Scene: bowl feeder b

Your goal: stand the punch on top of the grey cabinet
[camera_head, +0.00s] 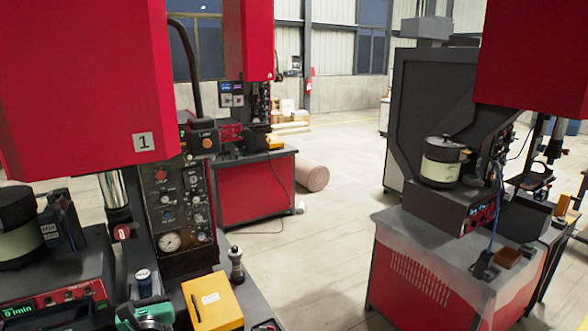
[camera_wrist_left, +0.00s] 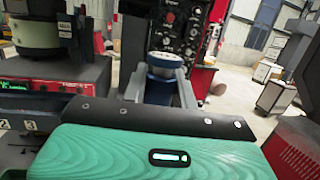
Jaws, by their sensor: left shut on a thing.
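My left gripper (camera_head: 147,303), with a teal body, is at the bottom left of the head view. It is shut on a short blue cylinder with a pale round top, which I take to be the punch (camera_head: 144,283). In the left wrist view the punch (camera_wrist_left: 160,78) is upright between the two grey fingers of the left gripper (camera_wrist_left: 160,90). Its lower part is hidden by the gripper body, so I cannot tell whether it touches anything below. A pale grey cabinet (camera_wrist_left: 276,97) shows at the right of the wrist view; I cannot tell whether it is the task's cabinet. My right gripper is not in view.
A dark control panel with a gauge (camera_head: 170,240) stands right behind the punch. A bowl feeder unit (camera_head: 50,295) is at the left. A yellow-orange folder (camera_head: 212,302) and a dark metal piece (camera_head: 236,265) are at the right. Open floor (camera_head: 320,240) lies beyond.

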